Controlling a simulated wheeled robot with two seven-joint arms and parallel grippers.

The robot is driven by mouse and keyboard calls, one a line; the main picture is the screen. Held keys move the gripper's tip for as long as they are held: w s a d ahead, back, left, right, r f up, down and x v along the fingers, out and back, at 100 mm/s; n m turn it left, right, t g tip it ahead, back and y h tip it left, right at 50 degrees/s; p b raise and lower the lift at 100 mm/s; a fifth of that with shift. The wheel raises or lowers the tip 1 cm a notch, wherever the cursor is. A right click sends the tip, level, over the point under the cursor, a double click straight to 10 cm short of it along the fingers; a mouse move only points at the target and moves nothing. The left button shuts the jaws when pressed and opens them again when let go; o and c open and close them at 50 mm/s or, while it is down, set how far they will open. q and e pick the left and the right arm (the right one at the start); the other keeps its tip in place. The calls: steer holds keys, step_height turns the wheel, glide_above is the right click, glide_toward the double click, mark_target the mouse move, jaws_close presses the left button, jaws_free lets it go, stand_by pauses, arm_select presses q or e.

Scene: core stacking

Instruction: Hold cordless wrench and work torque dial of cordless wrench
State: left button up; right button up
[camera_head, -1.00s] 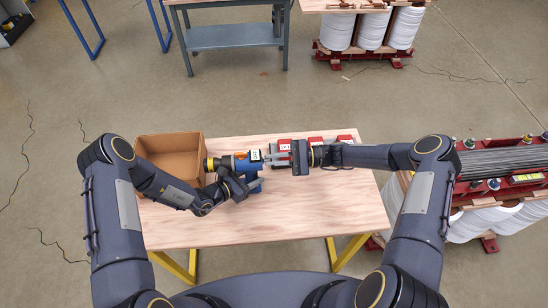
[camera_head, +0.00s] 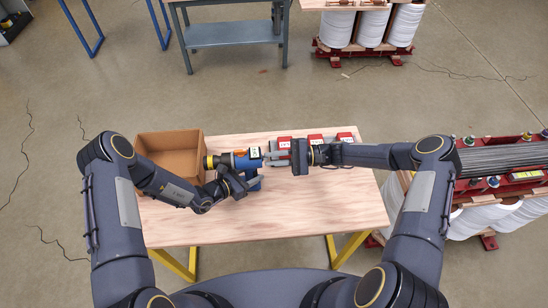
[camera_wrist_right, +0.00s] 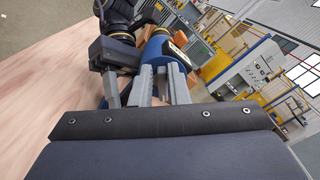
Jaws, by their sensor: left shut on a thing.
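The cordless wrench (camera_head: 241,161) is blue and black with a yellow band and an orange patch. It is held above the table, its nose to the left. My left gripper (camera_head: 248,184) is shut on its handle, partly hiding it. My right gripper (camera_head: 276,158) is at the wrench's right end, with its two grey fingers apart. In the right wrist view the fingers (camera_wrist_right: 160,78) reach to the wrench's blue body (camera_wrist_right: 153,50). The torque dial cannot be made out clearly, nor whether the fingers touch it.
A cardboard box (camera_head: 140,151) stands at the table's back left. Several red items (camera_head: 316,139) with white labels stand along the back edge, behind my right gripper. The front of the wooden table (camera_head: 290,220) is clear.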

steer(key=o, duration=0.3)
steer(key=shift+d, duration=0.1)
steer(key=d, duration=1.2)
arm_select(q)
steer(key=o, duration=1.4)
steer(key=shift+c, duration=0.2)
arm_select(e)
steer(key=shift+a, duration=0.1)
